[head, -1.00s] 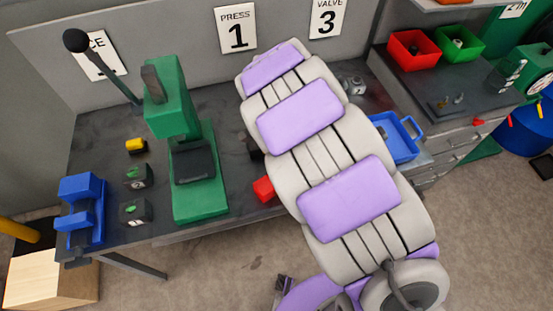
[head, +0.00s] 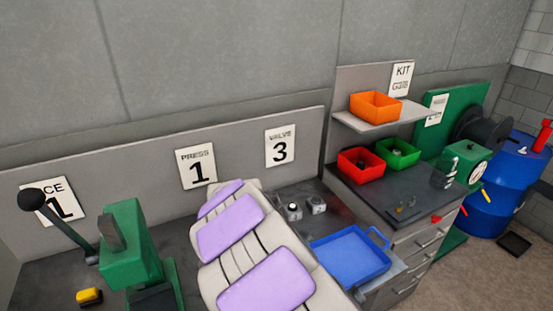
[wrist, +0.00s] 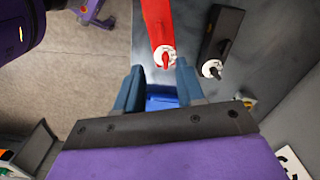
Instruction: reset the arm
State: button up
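My arm (head: 255,265) rises from the bottom of the head view and reaches over the workbench. Its far end hides whatever is behind it, and my gripper does not show there. In the wrist view my gripper (wrist: 161,74) has its two blue-grey fingers apart, with nothing held between them. A blue thing (wrist: 162,98) shows in the gap, below the fingers. Past the fingertips are a red block with a red handle (wrist: 160,25) and a black block with a dark handle (wrist: 222,35).
A green press (head: 130,240) stands left of my arm. A blue tray (head: 350,255) lies to the right. Red (head: 361,163) and green (head: 398,153) bins stand on the drawer cabinet, under a shelf with an orange bin (head: 375,106). A blue drum (head: 495,190) is far right.

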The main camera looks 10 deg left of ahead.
jog(key=s+d+r+n+b, duration=0.1)
jog(key=s+d+b, duration=0.15)
jog(key=d, duration=0.35)
jog(key=s+d+r+b, duration=0.1)
jog(key=s+d+r, duration=0.15)
jog(key=d, duration=0.45)
jog(key=s+d+r+n+b, duration=0.1)
jog(key=s+d+b, duration=0.1)
jog(key=s+d, duration=0.3)
jog(key=s+d+f+n+g+b, duration=0.1)
jog(key=s+d+f+n+b, duration=0.1)
jog(key=s, duration=0.6)
jog(key=s+d+f+n+b, duration=0.2)
jog(key=s+d+n, duration=0.1)
jog(key=s+d, duration=0.4)
jog(key=shift+s+n+g, duration=0.4)
jog(key=shift+s, duration=0.65)
jog(key=shift+w, duration=0.1)
